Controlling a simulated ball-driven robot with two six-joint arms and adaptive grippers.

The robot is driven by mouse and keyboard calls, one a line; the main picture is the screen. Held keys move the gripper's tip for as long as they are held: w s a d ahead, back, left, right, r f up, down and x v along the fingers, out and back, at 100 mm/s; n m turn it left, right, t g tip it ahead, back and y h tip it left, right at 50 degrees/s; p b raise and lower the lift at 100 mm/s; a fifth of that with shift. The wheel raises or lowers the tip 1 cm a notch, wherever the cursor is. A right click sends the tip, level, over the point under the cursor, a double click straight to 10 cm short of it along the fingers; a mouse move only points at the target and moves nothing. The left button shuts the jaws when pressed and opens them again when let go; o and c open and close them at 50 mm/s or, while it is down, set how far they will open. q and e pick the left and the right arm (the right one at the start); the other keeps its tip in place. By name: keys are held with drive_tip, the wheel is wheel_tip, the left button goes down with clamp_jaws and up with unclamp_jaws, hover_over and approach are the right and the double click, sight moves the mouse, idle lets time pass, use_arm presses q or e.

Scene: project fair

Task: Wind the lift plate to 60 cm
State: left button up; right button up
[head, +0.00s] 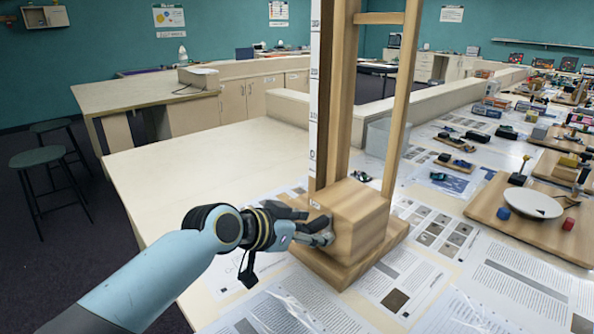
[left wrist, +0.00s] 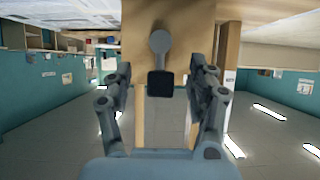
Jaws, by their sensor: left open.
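The wooden lift stand has a box-shaped base block (head: 358,212) and upright posts (head: 395,95). A white height scale (head: 315,110) with printed marks runs up its left side. My left gripper (head: 318,228) is at the block's near left face, with its fingers open. In the left wrist view, a grey crank arm (left wrist: 159,60) with a dark knob (left wrist: 160,84) is on the wooden face (left wrist: 195,20). The knob lies between the open fingers of my left gripper (left wrist: 161,74), with gaps on both sides. I cannot make out the lift plate. My right gripper is out of view.
Printed sheets (head: 430,232) cover the table around the stand. To the right are wooden boards with small parts and a white dish (head: 533,203). The pale table top (head: 210,165) left of the stand is clear. Stools (head: 37,157) stand at far left.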

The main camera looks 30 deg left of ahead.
use_arm(q)
drive_tip(key=shift+p+v, duration=0.9)
drive_tip(key=shift+v, duration=0.35)
drive_tip(key=p+v, duration=0.3)
drive_tip(key=v, duration=0.2)
drive_tip(key=shift+s+a+r, duration=0.1)
drive_tip(key=shift+s+a, duration=0.05)
drive_tip(key=shift+s, duration=0.1)
